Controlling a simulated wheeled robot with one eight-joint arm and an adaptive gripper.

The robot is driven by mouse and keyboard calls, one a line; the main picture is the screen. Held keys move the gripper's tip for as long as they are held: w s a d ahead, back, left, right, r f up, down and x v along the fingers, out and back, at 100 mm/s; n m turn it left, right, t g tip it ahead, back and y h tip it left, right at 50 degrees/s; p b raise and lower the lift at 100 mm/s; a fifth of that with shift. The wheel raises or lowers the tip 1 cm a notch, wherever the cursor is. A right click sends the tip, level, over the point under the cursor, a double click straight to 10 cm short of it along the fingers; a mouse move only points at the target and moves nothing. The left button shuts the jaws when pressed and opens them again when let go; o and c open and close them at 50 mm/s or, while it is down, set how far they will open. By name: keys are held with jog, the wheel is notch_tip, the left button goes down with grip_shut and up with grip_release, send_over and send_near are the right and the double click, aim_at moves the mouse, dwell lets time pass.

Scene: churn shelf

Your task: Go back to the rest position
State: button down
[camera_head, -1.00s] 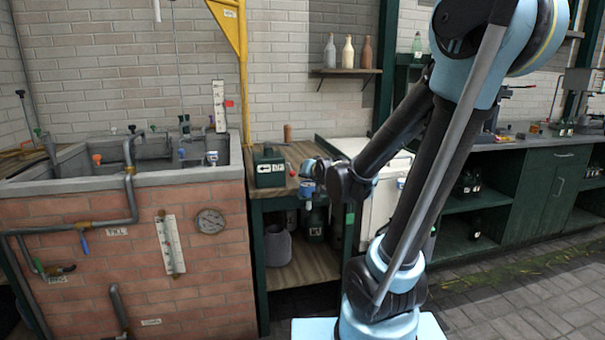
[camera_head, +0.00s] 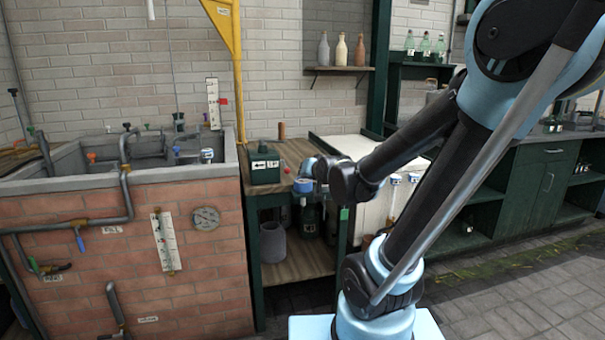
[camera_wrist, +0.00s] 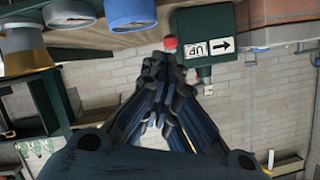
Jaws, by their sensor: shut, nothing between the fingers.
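My gripper (camera_wrist: 164,66) shows in the wrist view with its dark fingers drawn together and nothing between them. The wrist picture is upside down. The fingertips overlap, in the picture, the area beside a small red knob (camera_wrist: 170,42) and a dark green box with an arrow label (camera_wrist: 206,48); I cannot tell the distance. The fingers are too small there to make out. The green box (camera_head: 265,166) stands on the bench to their left.
A brick tank (camera_head: 120,240) with pipes and gauges stands at left. A white cabinet (camera_head: 348,150) is behind my arm. A wall shelf (camera_head: 338,69) holds three bottles. A green counter (camera_head: 540,180) is at right. Paved floor (camera_head: 510,300) at lower right is open.

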jog(key=s+d+f+g+h, duration=0.1)
jog(key=s+d+f+g, duration=0.2)
jog(key=s, duration=0.6)
jog(key=s+d+f+n+g+h, duration=0.1)
jog(key=s+d+f+g, duration=0.3)
jog(key=s, duration=0.5)
jog(key=s+d+f+g+h, duration=0.2)
jog(key=s+d+f+g, duration=0.2)
jog(key=s+d+f, duration=0.3)
jog(key=shift+s+d+f, duration=0.15)
jog(key=shift+s+f, duration=0.05)
jog(key=shift+s, duration=0.7)
